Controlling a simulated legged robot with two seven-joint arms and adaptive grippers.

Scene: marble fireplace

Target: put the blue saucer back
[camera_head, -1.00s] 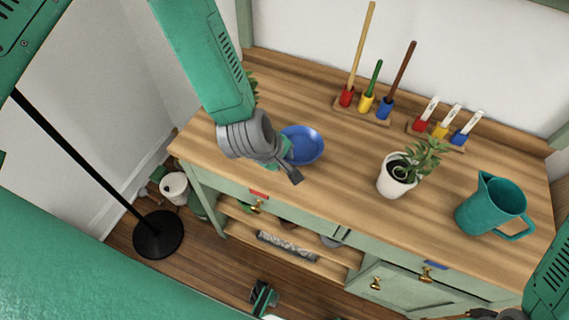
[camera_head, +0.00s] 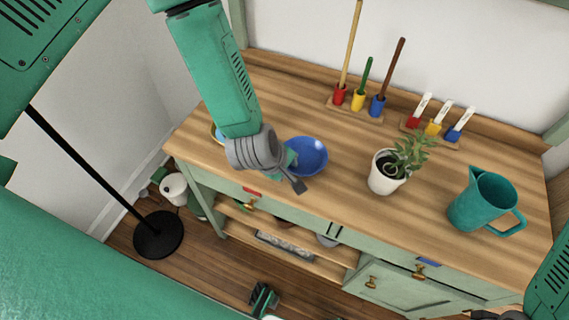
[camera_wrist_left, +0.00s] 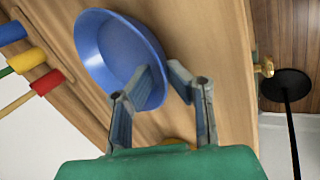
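The blue saucer (camera_head: 309,153) is round and deep, near the left front part of the wooden worktop. My left gripper (camera_head: 296,175) is at its near left edge. In the left wrist view the saucer (camera_wrist_left: 105,50) looks tilted.
A potted plant (camera_head: 383,181) stands right of the saucer, and a teal jug (camera_head: 472,209) farther right. Racks of colored holders (camera_head: 358,101) line the back. A partly hidden yellow and blue item (camera_head: 215,134) lies behind my left arm. Clear wood (camera_head: 330,200) lies between saucer and plant.

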